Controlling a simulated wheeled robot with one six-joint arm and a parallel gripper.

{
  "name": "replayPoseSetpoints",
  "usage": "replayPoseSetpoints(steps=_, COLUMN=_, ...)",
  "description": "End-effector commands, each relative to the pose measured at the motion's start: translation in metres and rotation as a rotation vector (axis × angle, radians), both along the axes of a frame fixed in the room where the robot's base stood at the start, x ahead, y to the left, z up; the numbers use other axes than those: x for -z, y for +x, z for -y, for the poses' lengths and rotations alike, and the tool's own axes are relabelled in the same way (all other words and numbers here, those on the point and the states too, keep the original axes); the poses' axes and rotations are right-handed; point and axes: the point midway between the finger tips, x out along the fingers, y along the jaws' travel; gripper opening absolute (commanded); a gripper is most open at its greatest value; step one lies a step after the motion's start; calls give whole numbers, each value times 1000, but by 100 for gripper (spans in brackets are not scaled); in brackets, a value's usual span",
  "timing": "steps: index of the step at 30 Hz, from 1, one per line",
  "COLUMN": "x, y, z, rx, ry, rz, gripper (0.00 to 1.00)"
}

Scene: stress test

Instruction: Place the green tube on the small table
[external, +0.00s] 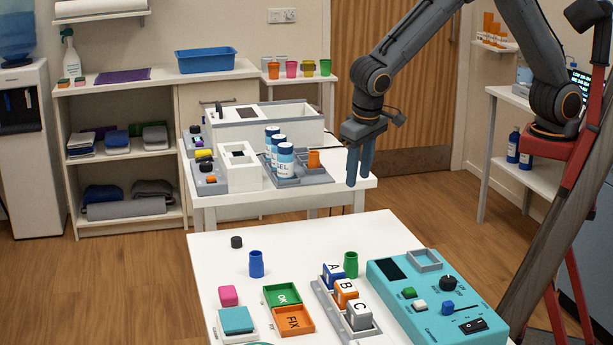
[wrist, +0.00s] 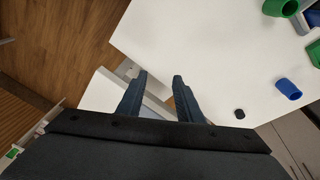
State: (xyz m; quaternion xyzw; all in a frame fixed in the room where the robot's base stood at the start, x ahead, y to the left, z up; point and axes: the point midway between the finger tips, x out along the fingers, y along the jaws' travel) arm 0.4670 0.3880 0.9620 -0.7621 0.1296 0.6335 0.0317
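The green tube (external: 351,265) stands upright on the near white table (external: 225,262), behind the lettered blocks. It also shows at the top right corner of the wrist view (wrist: 281,7), partly cut off. My gripper (external: 358,183) is open and empty, fingers pointing down, well above and behind the tube. In the wrist view, the fingertips (wrist: 160,76) are apart with nothing between them. A lower white table (external: 335,192) stands behind the near one, and a small white stand (external: 328,82) holds coloured cups at the back. I cannot tell which is the small table.
A blue tube (external: 256,264) and a black cap (external: 237,242) are left of the green tube. Lettered blocks in a grey rack (external: 326,308) and a teal device (external: 415,315) crowd its front and right. White-blue bottles (external: 286,162) and boxes fill much of the lower table.

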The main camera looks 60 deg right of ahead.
Motion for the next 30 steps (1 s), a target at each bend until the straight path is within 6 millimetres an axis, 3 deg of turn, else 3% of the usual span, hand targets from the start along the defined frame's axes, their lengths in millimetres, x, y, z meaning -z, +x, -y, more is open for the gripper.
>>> replayPoseSetpoints(steps=1, x=-2, y=9, z=39, rx=-2, ry=6, rz=-24, gripper=33)
replayPoseSetpoints(steps=7, x=-3, y=12, z=171, rx=-76, ry=48, rz=-96, gripper=33)
replayPoseSetpoints(steps=11, x=-2, y=-6, z=248, rx=-123, ry=79, rz=-118, gripper=33)
replayPoseSetpoints(steps=15, x=2, y=-39, z=318, rx=-168, ry=109, rz=-122, gripper=33)
replayPoseSetpoints(steps=18, x=6, y=-63, z=352, rx=-194, ry=121, rz=-117, gripper=33)
replayPoseSetpoints(steps=21, x=8, y=-83, z=374, rx=-215, ry=127, rz=-111, gripper=33)
replayPoseSetpoints(steps=24, x=10, y=-94, z=385, rx=-229, ry=129, rz=-107, gripper=30)
replayPoseSetpoints(steps=30, x=11, y=-98, z=388, rx=-240, ry=129, rz=-106, gripper=30)
